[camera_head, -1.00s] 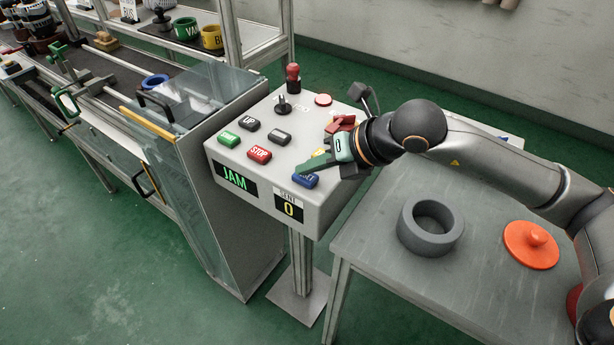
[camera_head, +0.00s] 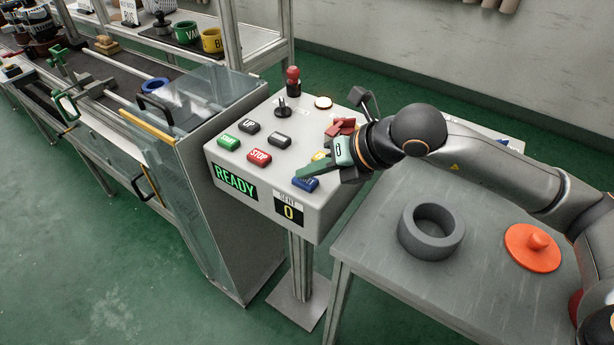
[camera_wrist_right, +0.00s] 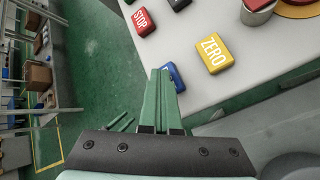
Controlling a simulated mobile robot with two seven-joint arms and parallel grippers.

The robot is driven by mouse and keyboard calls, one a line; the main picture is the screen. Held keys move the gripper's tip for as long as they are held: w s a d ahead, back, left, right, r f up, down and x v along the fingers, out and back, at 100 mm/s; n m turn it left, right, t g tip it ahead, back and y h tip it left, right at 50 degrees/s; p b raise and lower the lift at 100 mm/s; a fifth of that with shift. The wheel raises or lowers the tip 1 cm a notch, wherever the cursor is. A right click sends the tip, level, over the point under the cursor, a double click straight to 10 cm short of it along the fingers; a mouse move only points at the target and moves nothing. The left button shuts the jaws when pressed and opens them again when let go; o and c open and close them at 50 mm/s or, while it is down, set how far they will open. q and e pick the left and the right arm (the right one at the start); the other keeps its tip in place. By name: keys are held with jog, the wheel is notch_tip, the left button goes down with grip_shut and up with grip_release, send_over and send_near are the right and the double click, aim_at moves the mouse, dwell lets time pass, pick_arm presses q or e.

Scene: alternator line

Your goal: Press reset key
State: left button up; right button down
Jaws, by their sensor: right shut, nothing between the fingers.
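The grey control box (camera_head: 240,165) stands on a post and carries several coloured keys. A blue key (camera_head: 305,185) sits near its front right edge, its label mostly covered; I take it to be the reset key. My right gripper (camera_head: 300,173) is shut and empty, its green fingertips at the blue key. In the right wrist view the fingertips (camera_wrist_right: 159,77) overlap the view of the blue key (camera_wrist_right: 177,80), beside the yellow ZERO key (camera_wrist_right: 213,54). I cannot tell whether they touch it. The box display (camera_head: 235,183) reads READY. My left gripper is not in view.
A red STOP key (camera_head: 259,157), green key (camera_head: 229,142) and dark keys lie left of the fingers. A red-topped lever (camera_head: 293,79) rises behind. A grey table (camera_head: 375,245) with a grey ring (camera_head: 432,230) and orange lid (camera_head: 532,247) stands right.

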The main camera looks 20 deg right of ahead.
aim_at(311, 183)
jog(key=shift+r, duration=0.55)
jog(key=shift+r, duration=0.1)
notch_tip(311, 183, up, 6)
jog(key=p, duration=0.4)
dwell(0.6)
